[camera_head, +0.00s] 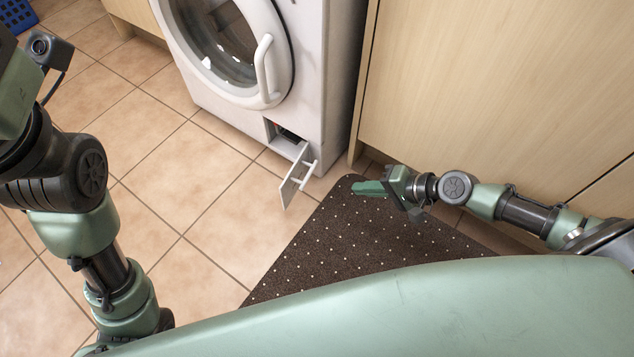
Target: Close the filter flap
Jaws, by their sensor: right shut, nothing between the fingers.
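The filter flap (294,179) is a small white panel with a bar handle at the lower front of the white washing machine (312,60). It hangs open, swung outward from a dark recess (286,134). My right gripper (358,187) is shut and empty. It is to the right of the flap and apart from it, above the dark mat. My left arm comes in at the left of the view, but its fingers do not show.
A dark dotted mat (330,245) lies on the tiled floor (190,200). A light wood cabinet (480,90) stands right of the machine, close behind my right arm. The round door (225,45) is above the flap. A blue basket (17,14) is at top left. Floor left of the flap is clear.

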